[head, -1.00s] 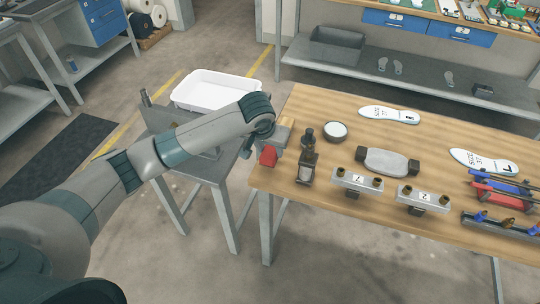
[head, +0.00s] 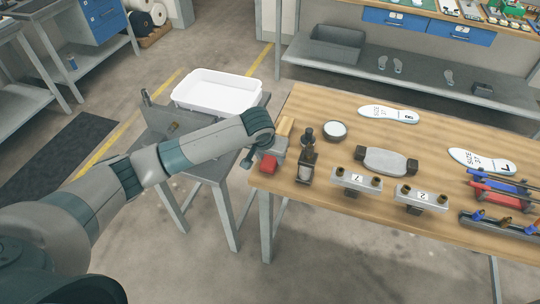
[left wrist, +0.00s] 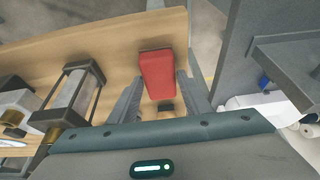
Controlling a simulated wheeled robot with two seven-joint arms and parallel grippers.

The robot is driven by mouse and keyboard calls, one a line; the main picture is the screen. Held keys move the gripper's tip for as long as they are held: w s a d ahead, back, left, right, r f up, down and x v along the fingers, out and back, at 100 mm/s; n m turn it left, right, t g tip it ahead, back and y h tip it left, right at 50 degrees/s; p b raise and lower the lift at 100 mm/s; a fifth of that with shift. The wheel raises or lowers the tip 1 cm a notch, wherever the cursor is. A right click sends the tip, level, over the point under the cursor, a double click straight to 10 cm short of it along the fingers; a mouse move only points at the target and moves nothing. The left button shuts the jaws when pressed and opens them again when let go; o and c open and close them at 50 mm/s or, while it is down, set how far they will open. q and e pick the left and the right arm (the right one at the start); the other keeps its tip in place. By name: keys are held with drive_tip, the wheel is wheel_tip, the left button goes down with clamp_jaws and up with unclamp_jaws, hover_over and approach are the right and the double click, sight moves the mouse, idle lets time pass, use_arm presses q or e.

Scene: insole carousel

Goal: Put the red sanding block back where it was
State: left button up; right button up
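The red sanding block (head: 268,166) is at the left front corner of the wooden table, right by my left gripper (head: 271,152). In the left wrist view the red block (left wrist: 158,74) sits between and just past the two fingers (left wrist: 160,88). A narrow gap shows on each side of it, so the fingers look open around it. The block looks at or very close to the table top; its underside is hidden. My right gripper is not in view.
To the right of the block stand a dark clamp-like fixture (head: 307,166), a round dish (head: 335,131) and a grey pad on a holder (head: 387,161). A white tray (head: 217,92) is on the grey side stand. The table's left edge is close to my gripper.

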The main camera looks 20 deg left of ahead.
use_arm(q)
drive_tip(key=shift+o, duration=0.8)
drive_tip(key=shift+r, duration=0.1)
drive_tip(key=shift+r, duration=0.2)
drive_tip(key=b+v, duration=0.2)
drive_tip(key=v, duration=0.9)
drive_tip(key=shift+s+r, duration=0.25)
drive_tip(key=shift+r, duration=0.1)
